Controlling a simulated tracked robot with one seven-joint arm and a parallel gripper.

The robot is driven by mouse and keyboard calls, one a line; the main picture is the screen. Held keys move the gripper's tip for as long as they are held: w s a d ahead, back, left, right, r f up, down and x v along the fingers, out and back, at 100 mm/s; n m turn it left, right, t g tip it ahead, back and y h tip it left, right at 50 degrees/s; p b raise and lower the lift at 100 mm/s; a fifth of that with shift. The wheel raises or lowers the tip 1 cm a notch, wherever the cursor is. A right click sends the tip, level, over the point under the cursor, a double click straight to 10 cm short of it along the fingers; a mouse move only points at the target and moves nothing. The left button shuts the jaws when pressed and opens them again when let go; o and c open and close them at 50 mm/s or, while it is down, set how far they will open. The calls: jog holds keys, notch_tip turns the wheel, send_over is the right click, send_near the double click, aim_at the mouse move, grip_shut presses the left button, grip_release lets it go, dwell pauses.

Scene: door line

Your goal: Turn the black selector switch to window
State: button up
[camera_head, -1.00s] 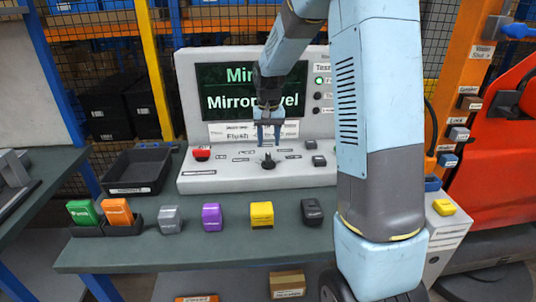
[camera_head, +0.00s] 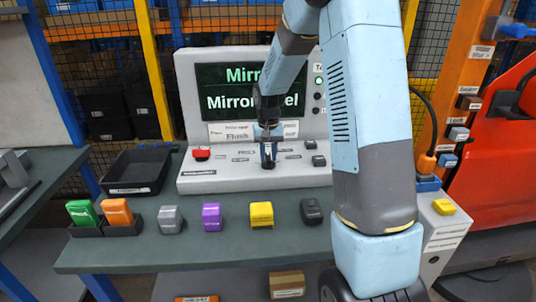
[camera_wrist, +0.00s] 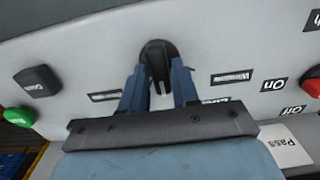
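The black selector switch (camera_head: 268,165) sits in the middle of the sloped control panel (camera_head: 225,178). It also shows in the wrist view (camera_wrist: 158,60) as a dark round knob with a raised ridge. My gripper (camera_head: 268,153) reaches down over the switch. In the wrist view my gripper (camera_wrist: 159,75) is open, with one blue finger on each side of the ridge. Gaps show between ridge and fingers, so I see no firm hold. A label starting with "Window" (camera_wrist: 232,77) lies right of the switch. Another label is partly hidden behind the right finger.
The panel also has a red button (camera_head: 201,153) at left and black buttons (camera_head: 318,160) at right. A screen (camera_head: 250,90) stands behind it. Coloured blocks, including a yellow one (camera_head: 261,214), line the table front. A black tray (camera_head: 138,170) is at left.

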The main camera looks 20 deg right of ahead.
grip_shut()
jog(key=shift+n, duration=0.3)
jog(key=n, duration=0.5)
jog(key=shift+n, duration=0.3)
jog(key=n, duration=0.5)
jog(key=shift+n, duration=0.3)
dwell(0.4)
jog(key=shift+o, duration=1.8)
grip_release()
